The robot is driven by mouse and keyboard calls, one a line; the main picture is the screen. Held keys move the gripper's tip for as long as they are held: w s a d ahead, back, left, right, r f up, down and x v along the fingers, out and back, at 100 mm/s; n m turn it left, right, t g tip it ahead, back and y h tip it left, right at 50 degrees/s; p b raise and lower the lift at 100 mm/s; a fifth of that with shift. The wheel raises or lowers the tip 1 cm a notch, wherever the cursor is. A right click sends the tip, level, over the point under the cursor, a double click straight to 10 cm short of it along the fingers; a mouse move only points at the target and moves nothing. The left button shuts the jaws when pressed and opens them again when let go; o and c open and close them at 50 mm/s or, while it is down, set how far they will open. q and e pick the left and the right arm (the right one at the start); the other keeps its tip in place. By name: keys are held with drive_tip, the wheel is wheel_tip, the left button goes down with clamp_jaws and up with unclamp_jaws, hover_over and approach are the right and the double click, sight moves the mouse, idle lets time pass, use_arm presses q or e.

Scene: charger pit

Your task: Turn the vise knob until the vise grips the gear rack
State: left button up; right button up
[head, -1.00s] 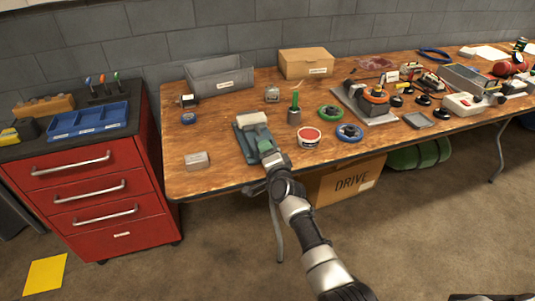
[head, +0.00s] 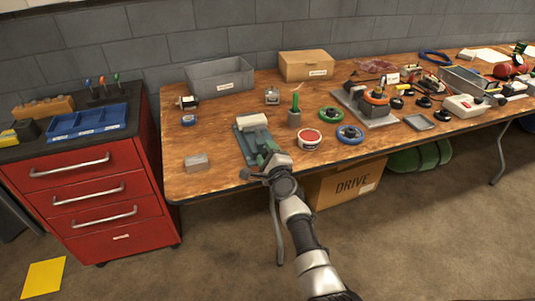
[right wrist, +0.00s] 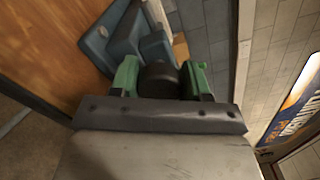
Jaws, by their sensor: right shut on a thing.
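The blue-grey vise (head: 241,147) stands near the table's front edge, left of the middle; part of it shows in the right wrist view (right wrist: 95,45). A pale block (head: 253,120) is at its far end; I cannot tell whether it is the gear rack. My right gripper (head: 268,157) is at the vise's near end. In the right wrist view its green fingers (right wrist: 161,72) are shut on the dark round vise knob (right wrist: 158,80), one finger on each side. The jaw gap is hidden there. My left gripper is not in view.
On the wooden table (head: 215,125), a small grey block (head: 196,162) lies left of the vise. A red-and-white tin (head: 309,140) and a green-handled tool (head: 295,112) are to its right. A grey bin (head: 220,77) stands behind. The front left tabletop is mostly clear.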

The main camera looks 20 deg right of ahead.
drive_tip(key=shift+f+m, duration=0.15)
drive_tip(key=shift+m, duration=0.15)
drive_tip(key=o, duration=0.9)
drive_tip(key=shift+s, duration=0.3)
drive_tip(key=s+p, duration=0.3)
drive_tip(key=s, duration=0.7)
drive_tip(key=shift+s+d+p, duration=0.15)
drive_tip(key=shift+p, duration=0.15)
